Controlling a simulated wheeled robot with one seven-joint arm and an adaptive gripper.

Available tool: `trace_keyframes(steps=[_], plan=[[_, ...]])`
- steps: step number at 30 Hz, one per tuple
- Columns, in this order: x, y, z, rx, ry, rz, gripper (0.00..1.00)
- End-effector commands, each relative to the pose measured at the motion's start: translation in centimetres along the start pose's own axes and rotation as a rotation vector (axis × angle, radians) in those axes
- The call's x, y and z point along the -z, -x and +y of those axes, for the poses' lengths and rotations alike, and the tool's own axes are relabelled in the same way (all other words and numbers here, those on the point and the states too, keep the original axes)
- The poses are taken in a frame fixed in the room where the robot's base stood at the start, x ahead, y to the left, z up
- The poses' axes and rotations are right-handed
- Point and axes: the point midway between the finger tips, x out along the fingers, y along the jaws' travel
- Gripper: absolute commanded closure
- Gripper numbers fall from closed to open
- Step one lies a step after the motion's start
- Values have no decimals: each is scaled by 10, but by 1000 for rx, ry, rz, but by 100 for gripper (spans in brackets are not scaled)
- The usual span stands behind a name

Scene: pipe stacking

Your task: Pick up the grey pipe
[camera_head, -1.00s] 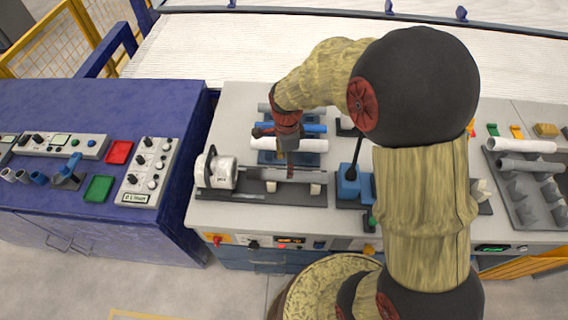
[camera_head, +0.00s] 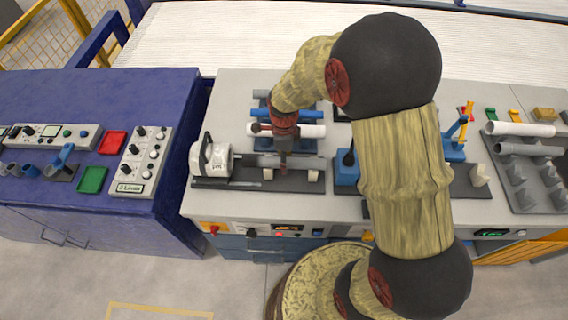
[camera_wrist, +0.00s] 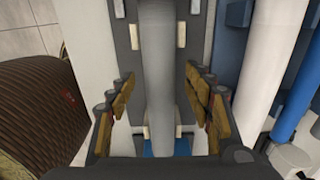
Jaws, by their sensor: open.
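The grey pipe (camera_head: 305,162) lies level in a dark holder at the front of the light grey bench, beside a white machine (camera_head: 211,158). In the wrist view the grey pipe (camera_wrist: 158,60) runs up the middle of the picture, between the two fingers. My gripper (camera_head: 284,166) is over the middle of the pipe, pointing down. In the wrist view my gripper (camera_wrist: 163,88) is open, with one finger on each side of the pipe and a visible gap on both sides. Contact with the pipe does not show.
Behind the holder, a rack carries a white pipe (camera_head: 312,131) and a blue pipe (camera_head: 310,114). A blue block (camera_head: 346,168) stands just right of the holder. A rack at the right holds a white pipe (camera_head: 520,129) and another grey pipe (camera_head: 528,150).

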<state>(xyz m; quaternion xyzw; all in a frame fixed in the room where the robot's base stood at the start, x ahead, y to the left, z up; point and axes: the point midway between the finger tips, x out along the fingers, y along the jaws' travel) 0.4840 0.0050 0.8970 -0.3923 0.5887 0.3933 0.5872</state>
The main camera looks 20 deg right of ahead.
Motion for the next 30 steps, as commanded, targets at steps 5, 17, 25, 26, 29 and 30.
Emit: trace_keyframes(steps=[5,17,25,26,29,30], plan=[[0,-5,-1,3,0,-1,48],[0,-5,-1,2,0,-1,66],[0,-5,0,2,0,-1,81],[0,-5,0,2,0,-1,83],[0,-5,-1,2,0,-1,88],[0,-5,-1,2,0,-1,91]])
